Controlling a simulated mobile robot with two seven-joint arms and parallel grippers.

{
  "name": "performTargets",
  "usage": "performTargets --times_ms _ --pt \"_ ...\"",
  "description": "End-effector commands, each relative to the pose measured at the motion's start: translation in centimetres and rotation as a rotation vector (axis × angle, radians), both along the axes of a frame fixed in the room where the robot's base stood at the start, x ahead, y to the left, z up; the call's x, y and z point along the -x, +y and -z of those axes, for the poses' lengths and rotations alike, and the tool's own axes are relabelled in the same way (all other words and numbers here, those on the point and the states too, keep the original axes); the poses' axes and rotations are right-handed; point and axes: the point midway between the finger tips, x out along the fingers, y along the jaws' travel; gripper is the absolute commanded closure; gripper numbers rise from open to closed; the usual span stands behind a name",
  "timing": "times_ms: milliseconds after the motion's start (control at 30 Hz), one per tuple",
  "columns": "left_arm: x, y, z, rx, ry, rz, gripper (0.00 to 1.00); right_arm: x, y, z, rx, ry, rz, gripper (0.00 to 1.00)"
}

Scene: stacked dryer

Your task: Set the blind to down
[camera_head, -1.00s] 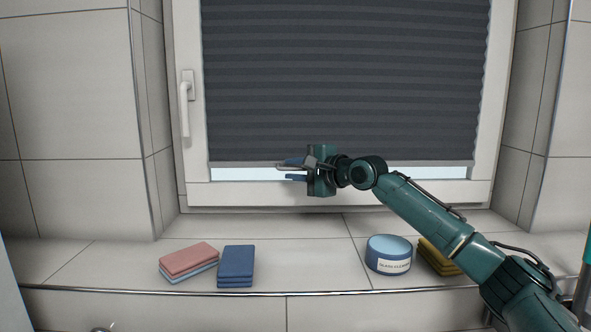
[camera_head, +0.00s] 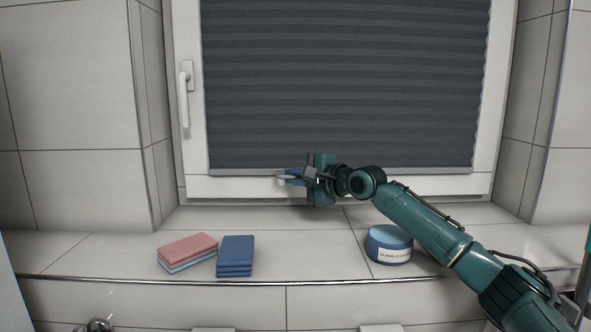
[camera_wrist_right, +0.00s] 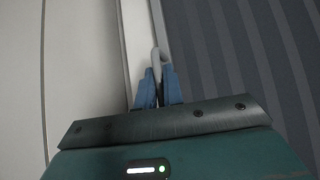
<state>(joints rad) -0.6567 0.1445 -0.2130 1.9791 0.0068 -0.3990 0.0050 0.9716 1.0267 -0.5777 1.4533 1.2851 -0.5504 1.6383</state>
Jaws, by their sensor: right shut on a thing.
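The dark grey pleated blind (camera_head: 345,85) hangs over the window, its bottom rail (camera_head: 400,171) level with the lower part of the white frame. No strip of bright glass shows under the rail. My right gripper (camera_head: 289,176) is at the rail, left of its middle. In the right wrist view its blue fingers (camera_wrist_right: 159,92) are shut around a thin grey grip (camera_wrist_right: 157,60) at the blind's lower edge. The fingers hide part of this grip. My left gripper is in neither view.
The window handle (camera_head: 185,95) is on the left of the frame. On the tiled ledge (camera_head: 310,260) lie a pink sponge (camera_head: 188,248), dark blue cloths (camera_head: 236,256) and a round blue tin (camera_head: 389,244). The ledge's middle is clear.

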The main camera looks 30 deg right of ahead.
Motion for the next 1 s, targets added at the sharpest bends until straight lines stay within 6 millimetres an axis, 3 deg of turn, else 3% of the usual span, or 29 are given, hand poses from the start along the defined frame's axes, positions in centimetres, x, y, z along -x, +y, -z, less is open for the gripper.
performTargets --times_ms 300,333,600,867,1000 --pt "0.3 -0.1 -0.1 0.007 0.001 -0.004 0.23 0.0 0.0 0.9 0.000 0.011 0.000 1.00" --pt "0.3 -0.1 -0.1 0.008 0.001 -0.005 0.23 0.0 0.0 0.9 0.000 0.012 0.000 0.90" --pt "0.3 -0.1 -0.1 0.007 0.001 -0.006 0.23 0.0 0.0 0.8 0.000 0.008 0.000 0.70" --pt "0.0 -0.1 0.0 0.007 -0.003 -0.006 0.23 0.2 -0.1 0.6 0.000 0.003 0.001 0.70" --pt "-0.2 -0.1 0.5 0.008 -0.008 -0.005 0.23 1.6 -0.6 0.6 0.003 0.003 0.002 0.70"
